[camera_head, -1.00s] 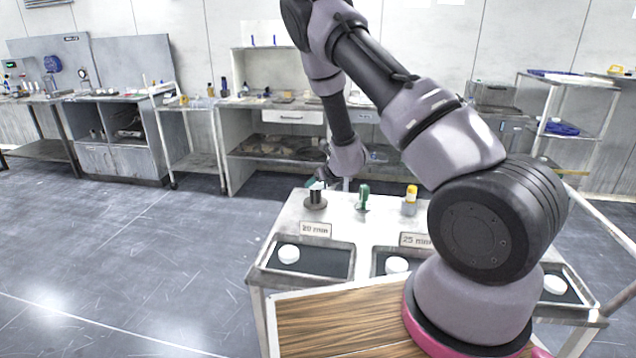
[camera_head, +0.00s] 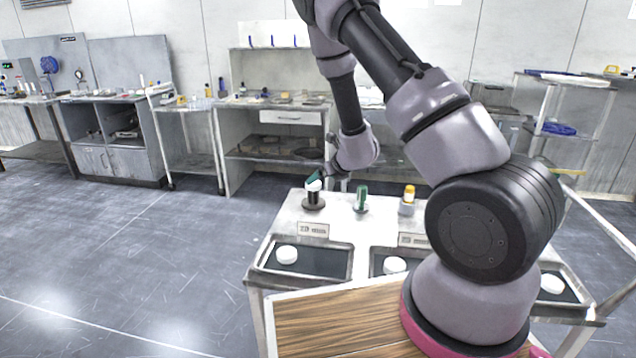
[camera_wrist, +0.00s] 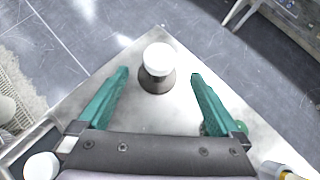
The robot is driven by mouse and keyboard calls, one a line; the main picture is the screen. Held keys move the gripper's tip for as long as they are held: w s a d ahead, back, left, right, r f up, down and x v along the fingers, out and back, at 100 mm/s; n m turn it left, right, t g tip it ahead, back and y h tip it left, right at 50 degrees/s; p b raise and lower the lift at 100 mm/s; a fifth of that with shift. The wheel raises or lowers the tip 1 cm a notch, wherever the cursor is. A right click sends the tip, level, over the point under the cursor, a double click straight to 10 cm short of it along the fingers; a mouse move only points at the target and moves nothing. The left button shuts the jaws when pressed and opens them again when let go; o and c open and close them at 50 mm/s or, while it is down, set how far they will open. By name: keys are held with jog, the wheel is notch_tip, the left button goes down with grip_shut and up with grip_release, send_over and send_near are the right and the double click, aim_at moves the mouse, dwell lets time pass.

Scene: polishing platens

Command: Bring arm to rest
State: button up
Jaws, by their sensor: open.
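My gripper (camera_head: 317,176) is over the far left part of the grey table, close to a dark stand (camera_head: 313,202) with a white round piece (camera_head: 314,186) on top. In the wrist view my gripper (camera_wrist: 159,74) has its two green fingers wide apart with nothing gripped. The white piece (camera_wrist: 158,57) on its dark stand (camera_wrist: 157,82) shows in the gap between the fingertips, apart from both. My arm reaches forward from its base and bends down at the wrist. The wrist partly hides the gripper in the head view.
A green item (camera_head: 361,198) and an orange-capped bottle (camera_head: 408,198) stand right of the stand. Trays (camera_head: 268,262) with white discs (camera_head: 287,254) line the near side, with a labelled sign (camera_head: 313,230) behind one. Workbenches (camera_head: 215,103) stand along the wall. Floor at left is clear.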

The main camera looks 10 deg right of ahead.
jog(key=s+a+r+n+g+y, duration=0.1)
jog(key=s+a+r+n+y, duration=0.25)
jog(key=r, duration=0.55)
jog(key=s+a+r+n+g+y, duration=0.1)
jog(key=s+a+r+n, duration=0.1)
jog(key=s+r+n, duration=0.5)
jog(key=s+a+r+n+g+y, duration=0.1)
jog(key=s+a+r+n+y, duration=0.2)
jog(key=r, duration=0.7)
jog(key=s+d+r+n+h, duration=0.4)
jog(key=s+d+r+n, duration=0.1)
jog(key=s, duration=0.5)
jog(key=s+d+r+n+t+h, duration=0.1)
jog(key=s+d+r+n+h, duration=0.3)
jog(key=s+d+n, duration=0.3)
jog(key=s+r+n, duration=0.1)
jog(key=s+n, duration=0.1)
jog(key=s, duration=0.1)
jog(key=shift+s+r+n+h, duration=0.15)
jog(key=shift+r+n+h, duration=0.15)
jog(key=shift+n+h, duration=0.05)
jog(key=shift+c, duration=0.2)
